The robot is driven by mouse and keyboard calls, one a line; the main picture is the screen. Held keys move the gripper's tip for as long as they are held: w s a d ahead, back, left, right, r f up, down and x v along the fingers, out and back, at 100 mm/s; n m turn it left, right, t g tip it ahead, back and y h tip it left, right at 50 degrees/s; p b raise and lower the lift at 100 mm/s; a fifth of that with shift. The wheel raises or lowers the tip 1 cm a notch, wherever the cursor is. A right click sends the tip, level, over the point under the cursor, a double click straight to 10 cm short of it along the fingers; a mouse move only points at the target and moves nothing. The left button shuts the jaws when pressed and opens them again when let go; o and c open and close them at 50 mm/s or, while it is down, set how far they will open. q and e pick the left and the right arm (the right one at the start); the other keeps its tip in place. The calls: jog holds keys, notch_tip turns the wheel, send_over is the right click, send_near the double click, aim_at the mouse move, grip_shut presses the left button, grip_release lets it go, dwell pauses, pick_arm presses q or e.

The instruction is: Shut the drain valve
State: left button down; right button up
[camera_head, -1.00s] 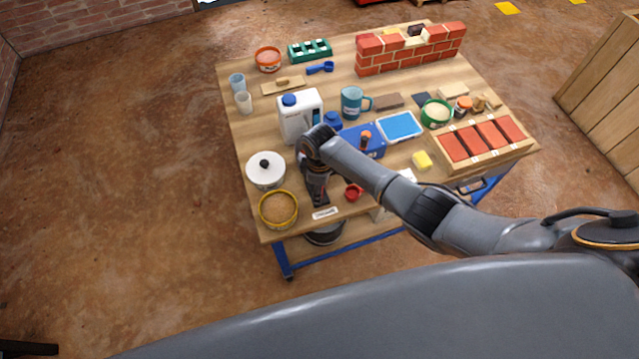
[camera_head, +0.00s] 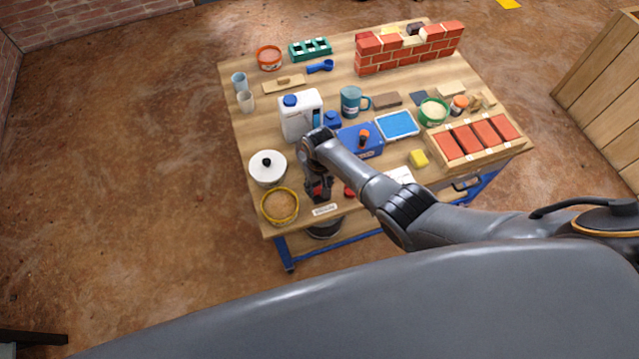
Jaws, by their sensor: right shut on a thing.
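My right gripper (camera_head: 319,194) points down at the front left of the workbench, just behind a small white label (camera_head: 325,210) on the front edge. It is shut on a small red part, which I take to be the drain valve's handle (camera_head: 322,197). The fingers hide most of it, so its angle cannot be told. A separate red item (camera_head: 349,191) lies just right of the gripper. A dark round bucket (camera_head: 325,228) stands below the bench edge, under the label. My left gripper is not in view.
A white jug (camera_head: 300,115) and a blue box (camera_head: 361,140) stand behind. A yellow sponge (camera_head: 418,158) and a brick tray (camera_head: 480,140) lie to the right.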

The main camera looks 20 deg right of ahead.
aim_at(320, 188)
jog(key=shift+m, duration=0.8)
jog(key=o, duration=1.2)
jog(key=shift+c, duration=0.2)
jog(key=shift+r, duration=0.15)
notch_tip(320, 188, up, 12)
